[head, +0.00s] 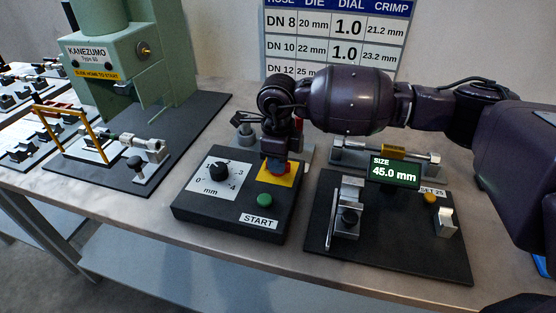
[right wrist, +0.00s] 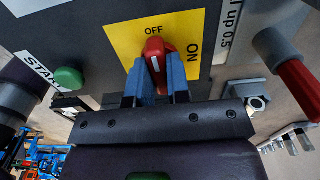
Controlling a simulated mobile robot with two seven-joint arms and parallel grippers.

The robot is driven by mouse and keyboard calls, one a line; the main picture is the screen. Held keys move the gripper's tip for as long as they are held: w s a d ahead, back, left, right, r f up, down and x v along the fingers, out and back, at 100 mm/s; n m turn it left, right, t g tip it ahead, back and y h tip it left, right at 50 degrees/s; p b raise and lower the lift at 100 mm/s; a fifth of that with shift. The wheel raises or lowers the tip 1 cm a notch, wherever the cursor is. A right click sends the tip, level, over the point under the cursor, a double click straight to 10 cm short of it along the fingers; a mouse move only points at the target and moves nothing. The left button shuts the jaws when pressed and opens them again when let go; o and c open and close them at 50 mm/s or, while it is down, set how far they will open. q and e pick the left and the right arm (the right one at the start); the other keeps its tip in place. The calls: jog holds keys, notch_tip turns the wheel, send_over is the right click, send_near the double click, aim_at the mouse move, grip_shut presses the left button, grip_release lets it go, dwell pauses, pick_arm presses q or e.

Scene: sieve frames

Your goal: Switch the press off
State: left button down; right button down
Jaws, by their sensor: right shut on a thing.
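The press switch is a red knob (right wrist: 153,50) on a yellow plate (right wrist: 118,40) marked OFF and ON. In the right wrist view the knob's handle and white line point up the picture, roughly toward OFF; ON is to its right. My right gripper (right wrist: 155,80) is shut on the knob, with one blue finger on each side. In the head view my right gripper (head: 276,160) reaches down onto the yellow plate (head: 283,179) of the black control box (head: 230,228). The green press (head: 120,60) stands behind at left. My left gripper is not in view.
The box also carries a black dial (head: 219,172) and a green START button (head: 265,199). To its right is a gauge stand (head: 400,240) with a display reading 45.0 mm (head: 394,172). A yellow guard frame (head: 70,125) stands before the press.

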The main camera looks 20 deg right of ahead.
jog(key=c, duration=1.1)
grip_release()
jog(key=shift+r, duration=0.1)
notch_tip(320, 180, up, 11)
jog(key=shift+f+p, duration=0.15)
jog(key=shift+p, duration=0.2)
